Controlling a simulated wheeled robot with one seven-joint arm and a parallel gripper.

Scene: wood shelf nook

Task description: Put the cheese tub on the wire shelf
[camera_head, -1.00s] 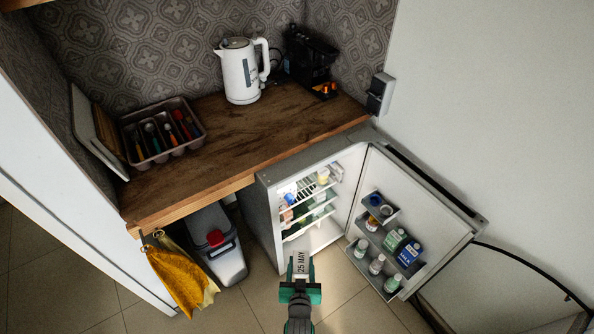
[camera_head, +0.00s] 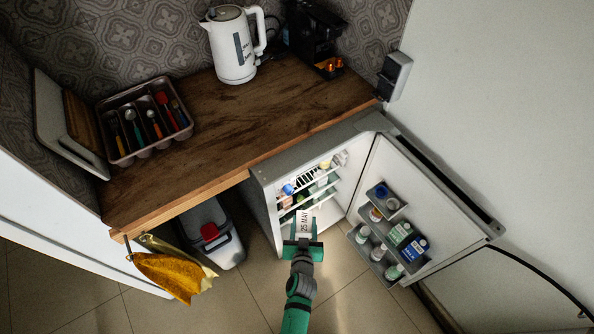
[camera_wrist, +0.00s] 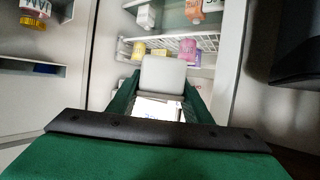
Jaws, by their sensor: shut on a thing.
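My gripper (camera_head: 303,244) is shut on the cheese tub (camera_head: 304,222), a pale tub with a "25 MAY" label, in front of the open fridge. In the wrist view the tub (camera_wrist: 163,78) shows as a light grey block between the green fingers, with a printed white face below it. The white wire shelf (camera_wrist: 207,40) is beyond the tub inside the fridge, with yellow, pink and purple pots near it. The tub appears apart from the shelf. The free room on the shelf is partly hidden by the tub.
The fridge door (camera_head: 452,200) stands open to the right, with bottles and jars in its racks. A grey bin (camera_head: 216,234) and a yellow cloth (camera_head: 168,275) are left of the fridge. The wooden counter (camera_head: 230,130) overhangs the bin.

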